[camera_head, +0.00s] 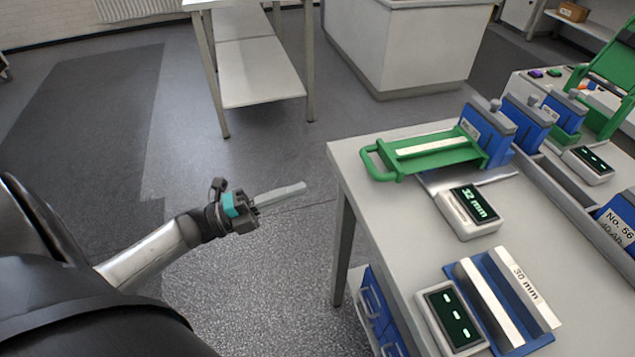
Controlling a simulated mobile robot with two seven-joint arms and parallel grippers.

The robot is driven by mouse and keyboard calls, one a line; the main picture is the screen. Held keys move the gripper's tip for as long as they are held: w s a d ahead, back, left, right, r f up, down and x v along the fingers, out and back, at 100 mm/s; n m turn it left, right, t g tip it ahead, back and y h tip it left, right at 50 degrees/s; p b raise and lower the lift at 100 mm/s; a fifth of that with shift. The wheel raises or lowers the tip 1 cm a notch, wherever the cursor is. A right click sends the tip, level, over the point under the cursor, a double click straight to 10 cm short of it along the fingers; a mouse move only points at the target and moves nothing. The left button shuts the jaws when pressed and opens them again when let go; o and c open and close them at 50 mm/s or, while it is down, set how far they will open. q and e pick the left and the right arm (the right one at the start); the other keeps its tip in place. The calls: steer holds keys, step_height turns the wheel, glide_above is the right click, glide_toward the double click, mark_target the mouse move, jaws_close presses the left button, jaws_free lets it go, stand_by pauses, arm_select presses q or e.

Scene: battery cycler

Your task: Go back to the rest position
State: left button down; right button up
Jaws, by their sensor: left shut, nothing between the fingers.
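My left gripper (280,194) reaches in from the left at the end of my silver arm. Its long pale fingers are closed together with nothing between them. It hangs in open space over the floor, left of the table and apart from it. My right gripper is not in view.
A grey-white table (372,222) fills the right side. On it are a green-handled tray (428,152), a "32 mm" display (470,212), a blue holder marked 30 mm (519,280) and several blue units. A shelf table (262,85) and white cabinet (405,45) stand behind. Floor around my gripper is clear.

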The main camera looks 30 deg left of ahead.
arm_select(q)
steer(key=s+a+f+n+g+y, duration=0.1)
steer(key=s+f+n+y, duration=0.25)
steer(key=f+n, duration=0.45)
steer(key=s+a+f+n+g+y, duration=0.1)
steer(key=s+f+n+g+y, duration=0.3)
steer(key=f, duration=0.8)
steer(key=s+a+f+n+t+y, duration=0.1)
steer(key=f+n+y, duration=0.4)
steer(key=f, duration=0.5)
steer(key=s+d+f+n+g, duration=0.2)
steer(key=s+d+f+g, duration=0.1)
steer(key=s, duration=0.4)
steer(key=s+d+f+n+g, duration=0.2)
steer(key=s+d+f+g, duration=0.1)
steer(key=s+f, duration=0.3)
steer(key=s+d+f+n+g, duration=0.2)
steer(key=s+d+f+g, duration=0.2)
steer(key=s, duration=0.5)
steer(key=shift+s+d+f+n+y, duration=0.3)
steer(key=shift+d+f+n+y, duration=0.05)
steer(key=shift+d+f+n, duration=0.1)
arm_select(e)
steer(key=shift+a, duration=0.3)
arm_select(q)
steer(key=shift+a, duration=0.1)
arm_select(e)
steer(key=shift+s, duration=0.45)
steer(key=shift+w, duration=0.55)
